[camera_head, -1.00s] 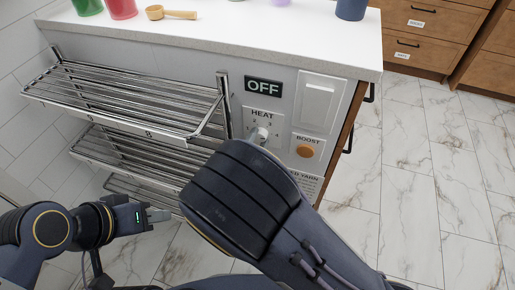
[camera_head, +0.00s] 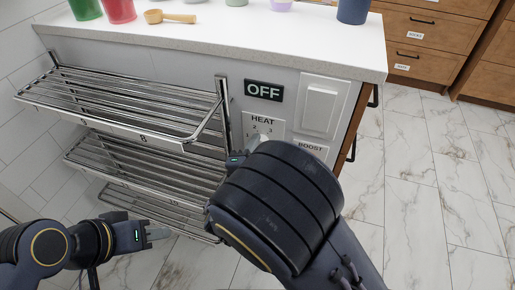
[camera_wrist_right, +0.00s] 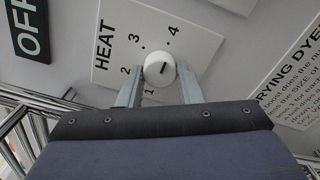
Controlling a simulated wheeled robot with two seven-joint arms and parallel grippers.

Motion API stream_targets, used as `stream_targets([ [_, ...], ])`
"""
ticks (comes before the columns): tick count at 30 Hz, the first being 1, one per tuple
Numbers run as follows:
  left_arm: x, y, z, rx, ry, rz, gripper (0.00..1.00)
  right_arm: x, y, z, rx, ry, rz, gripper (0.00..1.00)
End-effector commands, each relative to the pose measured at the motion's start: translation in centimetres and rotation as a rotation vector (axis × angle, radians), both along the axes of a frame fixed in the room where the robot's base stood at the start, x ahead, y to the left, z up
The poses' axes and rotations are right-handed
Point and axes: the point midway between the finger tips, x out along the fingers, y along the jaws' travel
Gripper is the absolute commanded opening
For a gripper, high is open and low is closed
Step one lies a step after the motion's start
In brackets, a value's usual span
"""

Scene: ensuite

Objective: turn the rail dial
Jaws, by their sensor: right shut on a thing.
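The rail dial is a white round knob (camera_wrist_right: 158,71) on the white HEAT plate (camera_wrist_right: 120,45), numbered 1 to 4. A short dark mark on its face lies slanted in the right wrist view. My right gripper (camera_wrist_right: 160,84) has its two fingers on either side of the knob and is shut on it. In the head view my right arm covers most of the knob, and only part of the HEAT plate (camera_head: 263,124) shows. The sign (camera_head: 264,91) above it reads OFF. My left gripper (camera_head: 160,234) is in front of the lower rails, away from the dial; its jaw gap is unclear.
Chrome towel rails (camera_head: 120,105) stick out left of the dial. A white switch (camera_head: 321,106) and a partly hidden BOOST label (camera_head: 311,147) are to the right. Cups and a wooden scoop (camera_head: 168,17) stand on the counter (camera_head: 240,45). Marble floor (camera_head: 420,190) is open at right.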

Motion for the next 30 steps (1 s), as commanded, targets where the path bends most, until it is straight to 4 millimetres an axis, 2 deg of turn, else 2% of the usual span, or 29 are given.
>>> stream_targets([
  [1,0.0,0.0,0.0,0.0,0.0,0.0,0.35,0.0,0.0,-0.1,0.002,0.001,-0.001,0.36],
  [5,0.0,0.0,0.0,0.0,0.0,0.0,0.35,0.0,0.0,0.0,0.001,0.001,0.0,0.53],
  [15,0.0,0.0,0.1,0.0,0.0,0.0,0.35,-0.3,0.1,0.0,0.0,0.0,0.001,0.54],
  [17,0.0,0.0,0.3,0.0,0.0,0.0,0.35,-0.9,0.4,0.1,-0.001,0.001,0.002,0.54],
  [25,0.0,0.0,1.1,0.0,0.0,0.0,0.35,-5.2,1.8,0.1,-0.002,0.001,0.004,0.54],
  [30,0.0,0.0,1.4,0.0,0.0,0.0,0.35,-7.0,2.3,0.0,-0.001,0.001,0.002,0.54],
])
